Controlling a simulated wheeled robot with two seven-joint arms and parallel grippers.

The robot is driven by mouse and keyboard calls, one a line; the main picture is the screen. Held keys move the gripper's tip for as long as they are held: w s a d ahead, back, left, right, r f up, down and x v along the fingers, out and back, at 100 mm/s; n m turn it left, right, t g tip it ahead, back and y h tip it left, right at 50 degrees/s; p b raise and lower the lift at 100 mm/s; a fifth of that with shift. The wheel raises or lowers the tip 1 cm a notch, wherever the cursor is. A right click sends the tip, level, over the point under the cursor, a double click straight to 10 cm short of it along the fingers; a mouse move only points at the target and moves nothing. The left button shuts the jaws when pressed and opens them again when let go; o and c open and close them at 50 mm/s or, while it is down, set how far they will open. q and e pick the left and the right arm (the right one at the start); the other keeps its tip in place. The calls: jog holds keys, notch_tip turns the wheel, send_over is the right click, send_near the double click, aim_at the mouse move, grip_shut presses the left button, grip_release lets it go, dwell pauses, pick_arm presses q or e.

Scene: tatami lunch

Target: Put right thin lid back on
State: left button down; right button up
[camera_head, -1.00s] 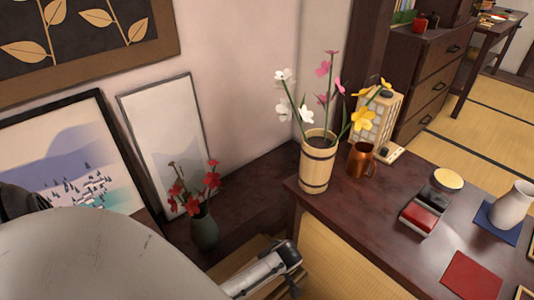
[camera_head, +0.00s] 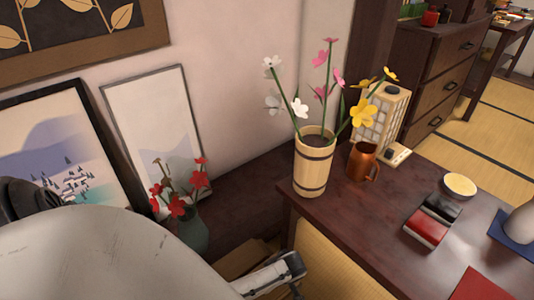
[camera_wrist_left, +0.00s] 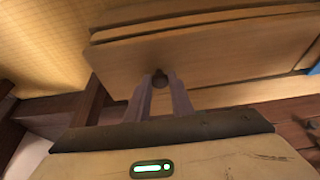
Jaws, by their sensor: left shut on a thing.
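A thin light-wood lid (camera_wrist_left: 235,58) with a small dark round knob (camera_wrist_left: 159,80) fills the middle of the left wrist view. My left gripper (camera_wrist_left: 160,88) is shut on the knob, with one finger on each side. In the head view, part of my left arm (camera_head: 275,274) shows at the bottom, and light wood (camera_head: 238,258) shows beside it, partly hidden. Another wooden edge (camera_wrist_left: 190,20) lies just behind the lid; I cannot tell whether they touch. My right gripper is not in view.
A dark table (camera_head: 385,215) holds a wooden flower bucket (camera_head: 313,170), a copper mug (camera_head: 362,163), a lantern (camera_head: 378,120) and a red-and-black box (camera_head: 428,225). A green vase (camera_head: 192,232) with red flowers stands near my arm. Tatami (camera_wrist_left: 45,45) shows beyond the lid.

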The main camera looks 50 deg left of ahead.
pick_arm(q)
jog(key=shift+f, duration=0.45)
jog(key=shift+r, duration=0.1)
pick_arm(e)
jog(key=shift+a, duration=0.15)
pick_arm(q)
jog(key=c, duration=1.5)
grip_release()
jog(key=shift+c, duration=0.2)
jog(key=p+v, duration=0.6)
jog(key=v, duration=0.6)
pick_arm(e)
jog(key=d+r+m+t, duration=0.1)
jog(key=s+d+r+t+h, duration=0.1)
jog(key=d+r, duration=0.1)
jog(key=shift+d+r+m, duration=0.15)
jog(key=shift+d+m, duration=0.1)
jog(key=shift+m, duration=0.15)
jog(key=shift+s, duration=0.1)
